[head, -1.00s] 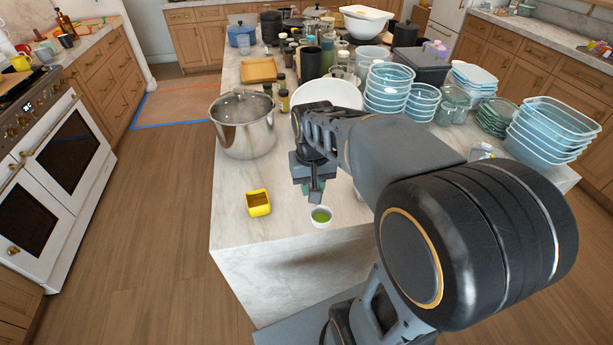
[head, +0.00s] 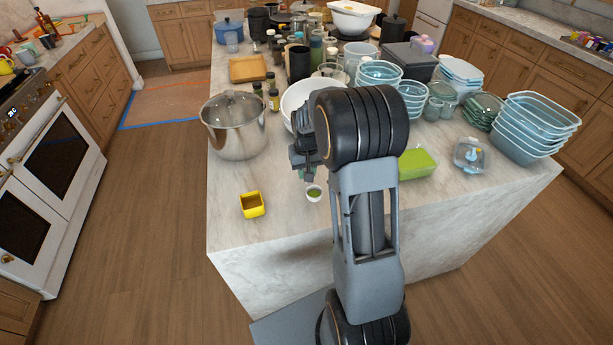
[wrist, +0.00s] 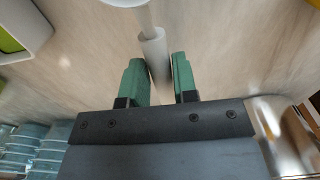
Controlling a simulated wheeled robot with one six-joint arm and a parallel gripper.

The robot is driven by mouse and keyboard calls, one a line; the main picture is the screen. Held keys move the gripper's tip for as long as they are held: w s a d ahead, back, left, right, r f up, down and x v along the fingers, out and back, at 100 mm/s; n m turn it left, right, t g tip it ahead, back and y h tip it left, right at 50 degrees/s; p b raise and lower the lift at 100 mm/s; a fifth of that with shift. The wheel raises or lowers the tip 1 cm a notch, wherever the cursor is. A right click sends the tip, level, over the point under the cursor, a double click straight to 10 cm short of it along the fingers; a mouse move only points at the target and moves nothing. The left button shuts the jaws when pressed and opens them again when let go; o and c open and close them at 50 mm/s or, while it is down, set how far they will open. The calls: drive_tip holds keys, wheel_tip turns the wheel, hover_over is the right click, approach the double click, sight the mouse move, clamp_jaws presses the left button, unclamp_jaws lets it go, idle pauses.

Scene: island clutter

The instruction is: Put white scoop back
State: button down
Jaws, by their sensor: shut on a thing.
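The white scoop (head: 314,194) shows in the head view as a small round cup with green inside, above the near part of the marble island (head: 285,225). In the wrist view the scoop's pale handle (wrist: 153,48) runs down between the green fingers of my gripper (wrist: 160,75). The cup end is cut off at the top edge there. My gripper (head: 304,172) is shut on the handle, just behind the cup in the head view. My arm hides part of the gripper. I cannot tell how high the scoop is above the counter.
A yellow open box (head: 252,205) stands left of the scoop. A steel pot (head: 234,130) and white bowl (head: 297,101) are behind. A green container (head: 417,163), lidded container (head: 470,155) and stacked blue containers (head: 535,125) stand right. The near left counter is mostly clear.

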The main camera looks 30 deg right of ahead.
wheel_tip(320, 180, down, 3)
drive_tip(key=shift+w+d+p, duration=0.1)
drive_tip(key=shift+w+p, duration=0.05)
drive_tip(key=shift+p, duration=0.45)
drive_tip(key=shift+f, duration=0.25)
drive_tip(key=shift+f, duration=0.1)
drive_tip(key=shift+f, duration=0.15)
drive_tip(key=c, duration=0.9)
unclamp_jaws()
